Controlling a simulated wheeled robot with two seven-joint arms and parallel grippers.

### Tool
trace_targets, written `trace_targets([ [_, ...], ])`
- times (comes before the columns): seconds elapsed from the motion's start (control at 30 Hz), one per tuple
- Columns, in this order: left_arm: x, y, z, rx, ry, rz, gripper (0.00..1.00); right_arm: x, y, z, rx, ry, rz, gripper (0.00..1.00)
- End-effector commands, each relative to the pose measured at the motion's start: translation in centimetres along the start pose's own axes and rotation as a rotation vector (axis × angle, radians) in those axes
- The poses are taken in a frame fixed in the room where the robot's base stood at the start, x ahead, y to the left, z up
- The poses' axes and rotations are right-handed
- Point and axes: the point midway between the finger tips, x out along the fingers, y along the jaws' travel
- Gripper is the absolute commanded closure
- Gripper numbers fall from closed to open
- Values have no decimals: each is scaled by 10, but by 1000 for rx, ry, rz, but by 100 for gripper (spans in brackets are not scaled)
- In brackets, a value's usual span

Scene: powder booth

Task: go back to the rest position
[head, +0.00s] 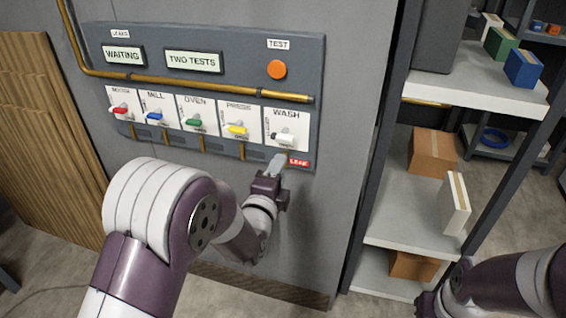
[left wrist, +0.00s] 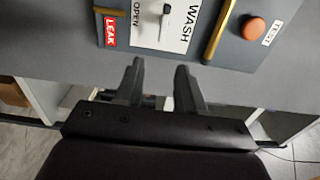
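My left gripper (head: 277,164) is in front of the lower right of the wall panel, just below the WASH switch (head: 285,137). In the left wrist view its two fingers (left wrist: 158,72) stand apart with nothing between them. The white WASH lever (left wrist: 165,21) shows beyond the fingertips, apart from them. The red LEAK label (head: 299,162) is just right of the gripper. My right arm comes in at the bottom right of the head view; its dark end (head: 428,303) is partly cut off, and its fingers cannot be made out.
The panel (head: 215,87) carries several coloured levers, an orange TEST button (head: 277,69) and a TWO TESTS display (head: 193,61). A shelf unit (head: 400,205) with boxes stands at the right, close to my right arm. Brown boards (head: 45,140) lean at the left.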

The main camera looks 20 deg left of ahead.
Motion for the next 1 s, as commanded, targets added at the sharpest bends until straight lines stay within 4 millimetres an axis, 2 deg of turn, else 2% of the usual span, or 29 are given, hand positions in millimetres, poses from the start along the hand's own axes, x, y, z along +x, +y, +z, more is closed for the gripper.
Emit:
trace_targets([
  [0.17,0,1,0,-43,0,7,62,0,0,0,0,0,0,100],
  [0.23,-2,22,-1,-185,-6,107,62,0,0,0,0,0,0,100],
  [0.27,-7,42,-2,-279,-20,196,62,0,0,0,0,0,0,100],
  [0.3,-19,68,-3,-432,-61,341,62,0,0,0,0,0,0,100],
  [0.33,-32,83,-3,-556,-113,457,62,-2,0,0,0,0,0,100],
  [0.37,-47,92,-3,-678,-183,571,62,-8,0,-1,0,-1,0,100],
  [0.43,-94,100,-1,-935,-412,813,62,-26,0,-3,0,0,0,100],
  [0.47,-116,98,0,-1025,-529,898,62,-34,0,-4,0,0,0,100],
  [0.5,-147,91,2,-1124,-692,991,62,-45,0,-5,0,0,0,100],
  [0.6,-214,56,7,-1255,-1051,1127,62,-74,0,-9,0,1,0,100],
  [0.67,-235,32,9,-1267,-1146,1157,62,-89,0,-11,0,1,0,100],
  [0.7,-236,19,10,-1270,-1145,1153,62,-96,0,-12,0,1,0,100],
  [0.77,-230,8,12,-1284,-1128,1131,62,-101,0,-12,0,1,0,100],
  [1.0,-228,12,12,-1287,-1125,1127,62,-97,0,-12,0,0,0,100],
])
